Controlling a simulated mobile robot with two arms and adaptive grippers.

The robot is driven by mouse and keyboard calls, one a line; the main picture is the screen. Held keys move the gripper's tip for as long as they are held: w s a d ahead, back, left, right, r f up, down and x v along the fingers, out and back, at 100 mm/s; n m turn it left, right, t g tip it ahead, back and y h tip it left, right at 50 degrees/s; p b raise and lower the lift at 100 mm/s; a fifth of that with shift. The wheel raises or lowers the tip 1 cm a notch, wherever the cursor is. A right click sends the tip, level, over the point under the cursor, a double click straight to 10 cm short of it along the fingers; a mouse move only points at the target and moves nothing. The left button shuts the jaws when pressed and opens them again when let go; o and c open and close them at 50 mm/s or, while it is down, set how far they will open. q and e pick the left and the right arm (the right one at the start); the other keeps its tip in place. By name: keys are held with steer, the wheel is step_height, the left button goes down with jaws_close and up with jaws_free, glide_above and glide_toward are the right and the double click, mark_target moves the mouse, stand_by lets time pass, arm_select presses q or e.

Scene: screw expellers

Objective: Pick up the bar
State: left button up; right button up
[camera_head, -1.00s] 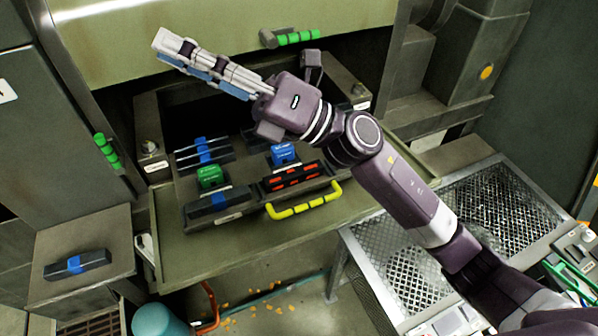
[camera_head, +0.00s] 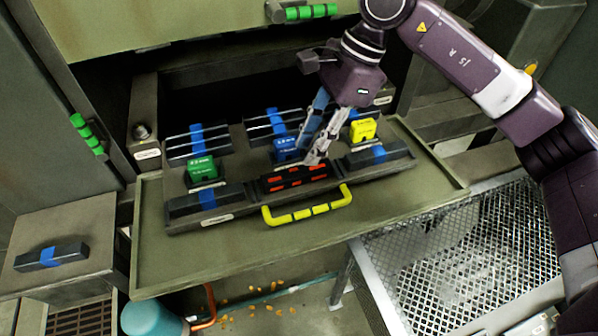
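Several dark bars with blue middle bands are in view, and I cannot tell which one is meant. One bar (camera_head: 52,257) lies alone on the left side ledge. The upper left bar (camera_head: 197,143), upper middle bar (camera_head: 265,123), lower left bar (camera_head: 208,201) and lower right bar (camera_head: 382,156) sit on the central holder. My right gripper (camera_head: 312,158) points down over the holder's middle, beside the blue block (camera_head: 286,149) and behind the red-slotted black part. Its fingers overlap in view, so I cannot tell their opening. No bar shows between them. My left gripper is not in view.
A green block (camera_head: 202,168) and a yellow block (camera_head: 363,130) stand on the holder. A yellow handle (camera_head: 308,207) sticks out at its front. The olive tray (camera_head: 230,252) has bare room in front. A mesh platform (camera_head: 460,250) is at right.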

mark_target(298, 171)
steer(key=shift+p+x, duration=0.5)
steer(key=shift+x, duration=0.4)
steer(key=p+x, duration=0.2)
steer(key=x, duration=0.1)
steer(key=shift+s+d+f, duration=0.1)
steer(key=shift+s+f, duration=0.05)
steer(key=shift+f, duration=0.1)
steer(key=shift+a+f, duration=0.25)
steer(key=shift+f, duration=0.3)
steer(key=shift+r, duration=0.1)
jaws_close()
